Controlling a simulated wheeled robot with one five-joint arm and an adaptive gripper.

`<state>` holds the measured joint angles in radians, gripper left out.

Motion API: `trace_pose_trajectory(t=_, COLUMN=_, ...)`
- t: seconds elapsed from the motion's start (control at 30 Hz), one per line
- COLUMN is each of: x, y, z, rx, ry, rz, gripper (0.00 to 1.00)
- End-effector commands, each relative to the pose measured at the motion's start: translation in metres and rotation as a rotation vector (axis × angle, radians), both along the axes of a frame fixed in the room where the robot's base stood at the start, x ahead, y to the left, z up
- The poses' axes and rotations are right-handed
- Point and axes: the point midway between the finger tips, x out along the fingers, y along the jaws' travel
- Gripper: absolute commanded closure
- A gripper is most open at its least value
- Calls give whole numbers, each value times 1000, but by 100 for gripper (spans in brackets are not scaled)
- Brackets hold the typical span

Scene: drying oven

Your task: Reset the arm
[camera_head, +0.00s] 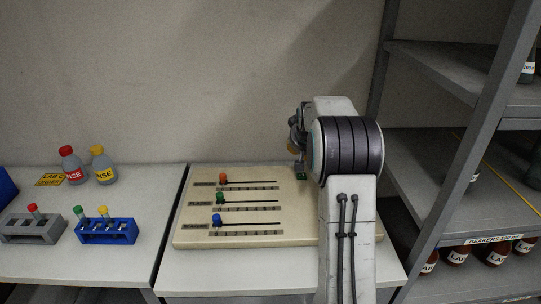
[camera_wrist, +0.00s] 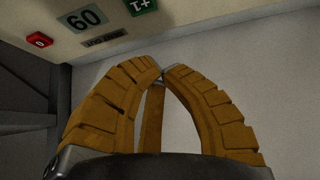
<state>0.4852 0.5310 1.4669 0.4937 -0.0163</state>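My arm (camera_head: 347,150) rises at the right of the head view, in front of the right end of the slider panel. My gripper is mostly hidden behind the arm's joint in that view. In the wrist view my gripper (camera_wrist: 162,73) has two ribbed orange fingers that curve together and meet at the tips, with nothing visible between them. The beige slider panel (camera_head: 300,232) lies on the table, with a red knob (camera_head: 223,177), a green knob (camera_head: 221,198) and a blue knob (camera_head: 216,219), all near the left of their slots.
A grey metal shelf (camera_head: 450,60) with bottles stands close on the right. On the left table are two bottles (camera_head: 71,166), a grey rack (camera_head: 35,228) and a blue rack (camera_head: 106,231) with tubes. The wrist view shows a panel with a red button (camera_wrist: 40,40).

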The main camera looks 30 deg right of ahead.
Motion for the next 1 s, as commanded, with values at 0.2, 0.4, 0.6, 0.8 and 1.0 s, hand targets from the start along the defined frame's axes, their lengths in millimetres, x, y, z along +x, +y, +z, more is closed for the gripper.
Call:
trace_pose_trajectory(t=0.2, x=-1, y=3, z=2, rx=1, ry=1, rz=3, gripper=100)
trace_pose_trajectory(t=0.4, x=-19, y=40, z=27, rx=13, ry=23, rz=47, gripper=100)
trace_pose_trajectory(t=0.6, x=-74, y=117, z=65, rx=39, ry=85, rz=142, gripper=100)
trace_pose_trajectory(t=0.8, x=-151, y=188, z=88, rx=63, ry=158, rz=244, gripper=100)
trace_pose_trajectory(t=1.0, x=-234, y=238, z=92, rx=78, ry=230, rz=341, gripper=100)
